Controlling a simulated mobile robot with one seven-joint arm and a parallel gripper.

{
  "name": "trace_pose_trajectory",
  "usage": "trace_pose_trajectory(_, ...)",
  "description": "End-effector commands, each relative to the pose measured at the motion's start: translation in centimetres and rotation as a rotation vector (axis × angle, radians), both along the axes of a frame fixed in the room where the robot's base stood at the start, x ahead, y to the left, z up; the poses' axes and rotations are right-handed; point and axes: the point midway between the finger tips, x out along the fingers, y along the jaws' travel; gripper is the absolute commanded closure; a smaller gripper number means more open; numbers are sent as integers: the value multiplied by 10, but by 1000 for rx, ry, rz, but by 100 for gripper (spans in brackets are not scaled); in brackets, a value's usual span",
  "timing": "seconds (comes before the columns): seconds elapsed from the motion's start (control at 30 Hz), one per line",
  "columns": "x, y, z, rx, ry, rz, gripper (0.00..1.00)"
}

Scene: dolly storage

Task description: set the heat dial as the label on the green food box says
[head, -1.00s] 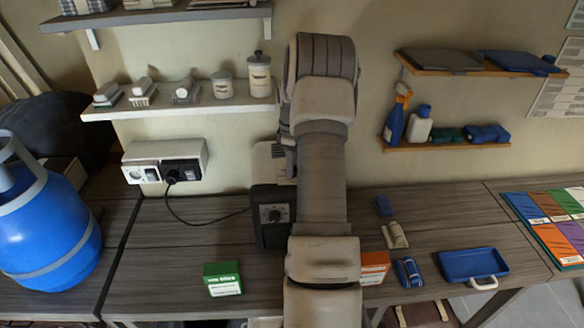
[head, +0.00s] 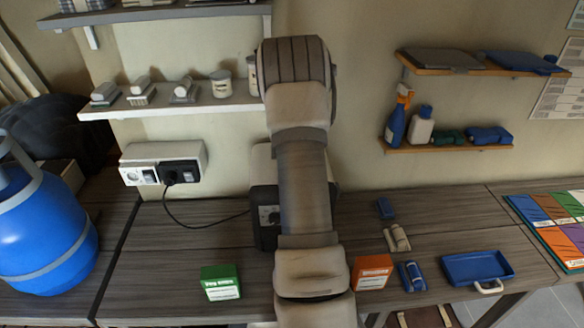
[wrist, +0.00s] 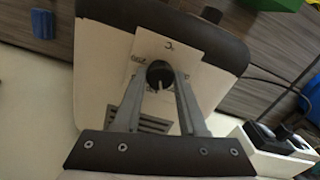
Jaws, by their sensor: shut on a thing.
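The green food box (head: 221,282) stands on the bench left of my arm in the head view. Its white label is too small to read there; a green edge shows in the wrist view (wrist: 272,4). In the wrist view the heat dial (wrist: 159,70), a dark round knob with a pale mark, sits on a pale plate with printed figures, seen upside down. My gripper (wrist: 160,80) has its two fingers shut on the dial's sides. The cream appliance (wrist: 95,70) has a dark rim. In the head view my arm hides the gripper and dial.
An orange box (head: 372,272) stands just right of my arm. A blue tray (head: 477,267) and small items lie farther right. A socket box (head: 162,163) with a black plug and cable is on the wall at left. A blue gas bottle (head: 40,235) stands far left.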

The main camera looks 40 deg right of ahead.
Motion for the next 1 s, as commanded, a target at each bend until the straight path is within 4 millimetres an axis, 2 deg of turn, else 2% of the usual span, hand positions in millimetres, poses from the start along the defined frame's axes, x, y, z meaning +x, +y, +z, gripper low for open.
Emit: trace_pose_trajectory(1.0,1,0,2,-1,-2,-957,100)
